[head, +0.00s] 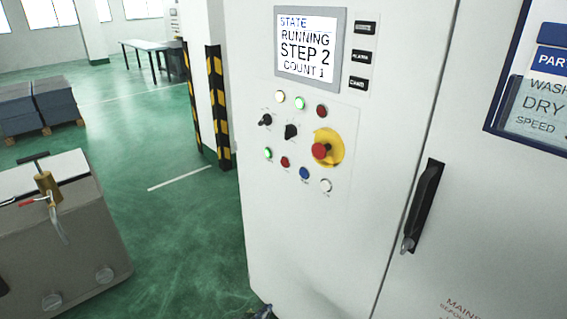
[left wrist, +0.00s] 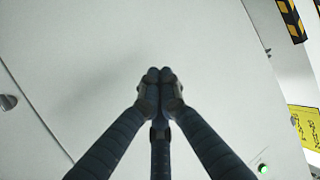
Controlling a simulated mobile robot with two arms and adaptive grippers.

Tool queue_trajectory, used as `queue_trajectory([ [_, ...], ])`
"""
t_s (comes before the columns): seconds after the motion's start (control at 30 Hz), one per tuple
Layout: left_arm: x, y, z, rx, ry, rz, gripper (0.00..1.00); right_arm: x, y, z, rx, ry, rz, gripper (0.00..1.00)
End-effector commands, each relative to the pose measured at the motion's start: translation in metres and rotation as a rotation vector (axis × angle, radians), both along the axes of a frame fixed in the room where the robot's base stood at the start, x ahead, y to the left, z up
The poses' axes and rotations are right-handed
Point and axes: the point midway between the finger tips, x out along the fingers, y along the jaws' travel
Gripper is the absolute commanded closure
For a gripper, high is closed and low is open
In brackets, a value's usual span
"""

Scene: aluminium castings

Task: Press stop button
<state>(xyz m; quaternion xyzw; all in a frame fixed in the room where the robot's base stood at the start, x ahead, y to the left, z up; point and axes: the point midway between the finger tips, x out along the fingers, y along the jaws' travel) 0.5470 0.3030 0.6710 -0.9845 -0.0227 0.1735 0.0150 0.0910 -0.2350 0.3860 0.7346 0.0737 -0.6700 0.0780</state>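The control panel is on a white cabinet (head: 310,220) in the head view. Its lower button row has a green button (head: 268,153), a red button (head: 285,162), a blue button (head: 304,173) and a white button (head: 326,185); their labels are too small to read. A red mushroom button (head: 320,151) on a yellow disc sits above the row. The screen (head: 307,44) reads RUNNING, STEP 2, COUNT 1. My left gripper (head: 262,313) barely shows at the bottom edge, below the panel. In the left wrist view its dark fingers (left wrist: 160,77) meet at the tips, empty, before a white surface.
A black door handle (head: 423,205) stands out right of the panel. A grey box with a clamp (head: 48,190) is at left. Striped posts (head: 217,105) stand behind the cabinet. Green floor (head: 185,235) is open between. A green button (left wrist: 263,168) shows in the wrist view.

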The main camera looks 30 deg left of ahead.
Motion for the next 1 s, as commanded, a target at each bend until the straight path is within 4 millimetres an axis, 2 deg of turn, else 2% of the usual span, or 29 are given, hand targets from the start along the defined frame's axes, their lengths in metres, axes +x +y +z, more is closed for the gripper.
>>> queue_trajectory([
  [0.03, 0.014, 0.005, 0.024, 0.0, -0.056, 0.006, 1.0, 0.0, 0.0, 0.001, 0.0, 0.0, 0.0, 1.0],
  [0.2, 0.048, 0.02, 0.1, 0.002, -0.232, 0.027, 1.0, 0.0, 0.0, 0.002, 0.0, 0.0, 0.0, 1.0],
  [0.43, 0.077, 0.041, 0.21, 0.008, -0.476, 0.051, 1.0, 0.0, 0.0, 0.004, 0.0, 0.0, 0.0, 1.0],
  [0.6, 0.083, 0.055, 0.293, 0.018, -0.659, 0.065, 1.0, 0.0, 0.0, 0.006, 0.0, 0.0, 0.0, 1.0],
  [0.8, 0.077, 0.067, 0.375, 0.031, -0.845, 0.075, 1.0, 0.0, 0.0, 0.007, 0.0, 0.0, 0.0, 1.0],
  [0.9, 0.072, 0.07, 0.403, 0.035, -0.909, 0.078, 1.0, 0.0, 0.0, 0.008, 0.0, 0.0, 0.0, 1.0],
  [1.0, 0.068, 0.073, 0.42, 0.039, -0.95, 0.08, 1.0, 0.0, 0.0, 0.008, 0.0, 0.0, 0.0, 1.0],
])
